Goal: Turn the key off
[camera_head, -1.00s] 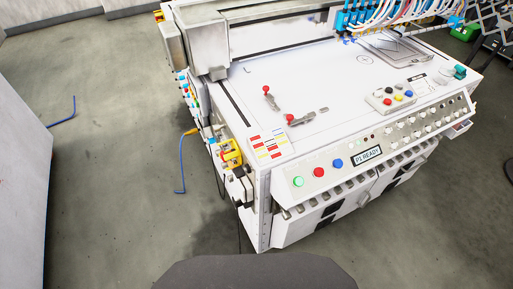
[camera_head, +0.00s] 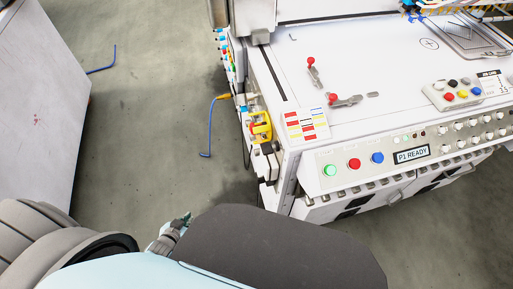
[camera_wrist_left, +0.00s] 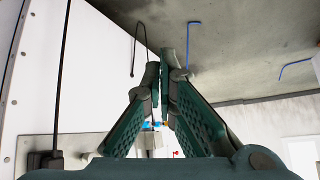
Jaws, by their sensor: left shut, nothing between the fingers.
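I cannot make out a key in any view. The white machine (camera_head: 370,90) has a yellow switch box (camera_head: 261,127) with a red part on its left side. Its front panel has a green button (camera_head: 330,170), a red button (camera_head: 354,163) and a blue button (camera_head: 377,157), left of a display reading "P1 READY" (camera_head: 412,154). My left gripper (camera_head: 182,222) is low in the head view, below and left of the machine's front corner and apart from it. In the left wrist view its green fingers (camera_wrist_left: 160,62) are together and empty. My right gripper is not in view.
A white cabinet (camera_head: 40,110) stands at the left. A grey button box (camera_head: 455,93) and two red-knobbed clamps (camera_head: 345,100) are on the machine top. Floor between cabinet and machine is mostly clear.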

